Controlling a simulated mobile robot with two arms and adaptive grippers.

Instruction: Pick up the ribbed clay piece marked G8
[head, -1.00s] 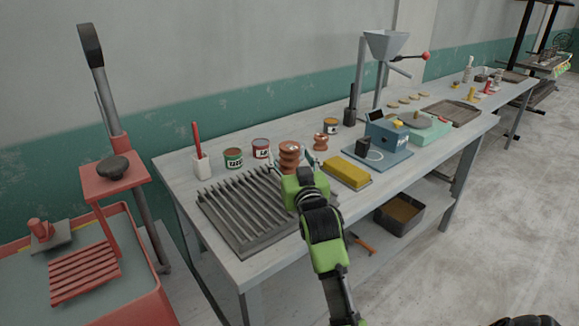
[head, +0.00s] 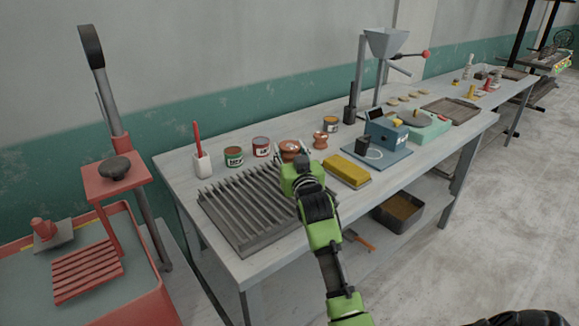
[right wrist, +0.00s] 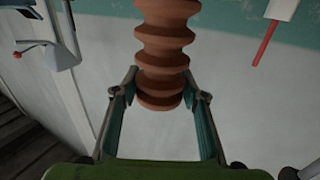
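A ribbed, reddish-brown clay piece (head: 289,147) stands upright on the workbench beside the slatted grey rack; my right gripper hides its lower part in the head view. No G8 mark is legible. In the right wrist view the ribbed piece (right wrist: 165,45) appears inverted, with its end between the fingers. My right gripper (head: 294,160) reaches it from the front. Its fingers (right wrist: 160,85) are spread on both sides of the piece, with narrow gaps showing; contact at the tips is hard to judge. A smaller clay piece (head: 320,140) stands to the right. My left gripper is not visible.
The grey slatted rack (head: 245,245) lies at left. Cans (head: 233,156) and a white holder with a red handle (head: 202,165) stand behind it. A yellow block (head: 347,171) and a blue device (head: 385,133) are to the right. Bench surface is clear around (head: 270,262) the front edge.

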